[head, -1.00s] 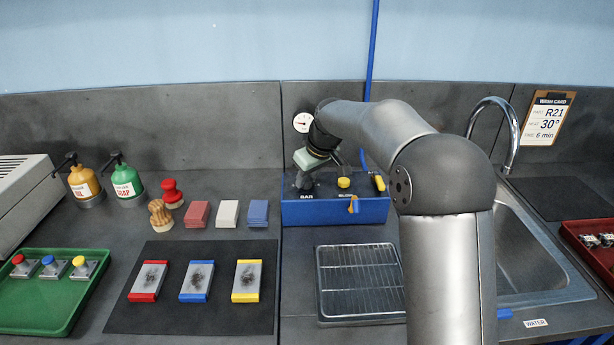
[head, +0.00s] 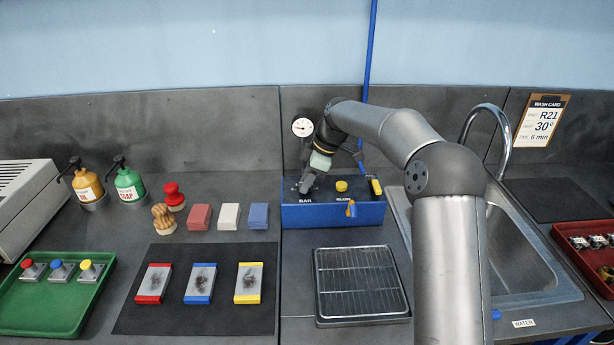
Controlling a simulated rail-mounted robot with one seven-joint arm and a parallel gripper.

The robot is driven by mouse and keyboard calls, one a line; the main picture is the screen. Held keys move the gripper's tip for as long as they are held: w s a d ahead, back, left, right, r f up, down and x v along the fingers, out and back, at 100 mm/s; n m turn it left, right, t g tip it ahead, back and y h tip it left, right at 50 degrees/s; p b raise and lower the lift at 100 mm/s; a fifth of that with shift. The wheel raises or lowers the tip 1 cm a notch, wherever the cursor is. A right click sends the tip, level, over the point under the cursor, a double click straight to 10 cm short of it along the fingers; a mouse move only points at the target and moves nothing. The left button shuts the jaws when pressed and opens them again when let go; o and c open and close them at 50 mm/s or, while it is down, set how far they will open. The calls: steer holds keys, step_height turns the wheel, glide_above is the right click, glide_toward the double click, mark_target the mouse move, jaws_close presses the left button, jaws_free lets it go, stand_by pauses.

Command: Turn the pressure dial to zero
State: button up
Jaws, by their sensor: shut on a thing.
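The pressure dial (head: 307,184) is a dark knob on the left of the blue box's top, by the label "BAR". My gripper (head: 309,182) points down and is shut on the dial; my gripper and wrist cover part of it. The blue box (head: 300,217) also bears a yellow button (head: 341,186) in the middle and a yellow-handled tool at its right. The round white pressure gauge (head: 302,127) stands behind, left of my wrist, with its needle too small to read surely.
A wire rack (head: 360,282) lies in front of the box. The sink (head: 510,250) and its curved tap are to the right. A dark mat (head: 205,325) with three plates, coloured blocks and a green tray (head: 50,315) are to the left.

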steer(key=shift+n, duration=0.4)
steer(key=o, duration=1)
steer(key=v, duration=1.1)
steer(key=p+v, duration=0.1)
steer(key=v, duration=0.5)
steer(key=shift+w+r, duration=0.25)
steer(key=shift+w, duration=0.05)
steer(key=s+d+f+m+h, duration=0.1)
steer(key=s+d+f+m, duration=0.2)
steer(key=s, duration=1)
steer(key=s+d+f+m+h, duration=0.2)
steer(key=s+d+f+m, duration=0.2)
steer(key=s, duration=1)
steer(key=s+d+f+m+h, duration=0.1)
steer(key=s+d+f+m, duration=0.3)
steer(key=s+f+m, duration=0.4)
steer(key=shift+s+d+f+m+t+h, duration=0.15)
steer(key=shift+s+m, duration=0.5)
steer(key=shift+s, duration=0.4)
steer(key=shift+s+f+m+t+h, duration=0.15)
steer(key=shift+s+m, duration=0.55)
steer(key=shift+s, duration=0.35)
steer(key=shift+s+d+f+m, duration=0.1)
steer(key=shift+s+m, duration=0.55)
steer(key=shift+s, duration=0.4)
